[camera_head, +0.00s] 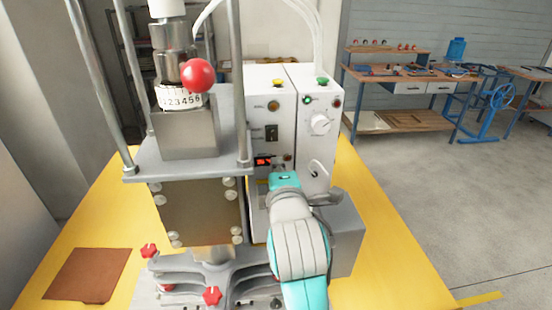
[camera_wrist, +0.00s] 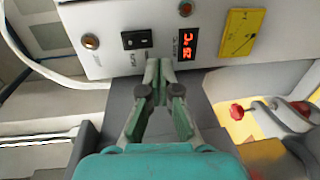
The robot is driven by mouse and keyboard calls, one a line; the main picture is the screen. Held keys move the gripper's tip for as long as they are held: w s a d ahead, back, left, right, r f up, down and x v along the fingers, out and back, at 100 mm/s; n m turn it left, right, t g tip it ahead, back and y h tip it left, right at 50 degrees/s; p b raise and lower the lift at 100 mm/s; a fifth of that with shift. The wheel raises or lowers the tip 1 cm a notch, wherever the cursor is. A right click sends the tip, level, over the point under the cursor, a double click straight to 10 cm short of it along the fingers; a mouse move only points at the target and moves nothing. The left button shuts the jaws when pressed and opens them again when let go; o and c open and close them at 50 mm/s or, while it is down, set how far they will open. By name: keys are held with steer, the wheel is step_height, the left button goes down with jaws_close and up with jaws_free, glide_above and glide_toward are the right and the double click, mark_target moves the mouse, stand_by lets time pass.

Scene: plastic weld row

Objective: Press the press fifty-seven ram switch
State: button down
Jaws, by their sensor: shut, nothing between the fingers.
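The press (camera_head: 200,205) stands on a yellow-topped bench, with a white control box beside it. A black rocker switch (camera_head: 271,132) sits on the box's front, between an amber lamp above and a red digital display below; it also shows in the wrist view (camera_wrist: 137,39). The labels are too small to read, so I cannot confirm which control is the ram switch. My gripper (camera_wrist: 160,68) is shut and empty, its tips beside the panel near the rocker and display. Contact cannot be told. In the head view my wrist hides the fingertips and the lower panel.
A red ball knob (camera_head: 198,76) and steel columns stand left. A brown mat (camera_head: 88,275) lies on the yellow bench (camera_head: 385,245). Open floor lies right, before a workbench (camera_head: 400,75).

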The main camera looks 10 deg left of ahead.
steer(key=v, duration=0.6)
steer(key=shift+s+f, duration=0.25)
steer(key=shift+f, duration=0.45)
steer(key=shift+d, duration=0.1)
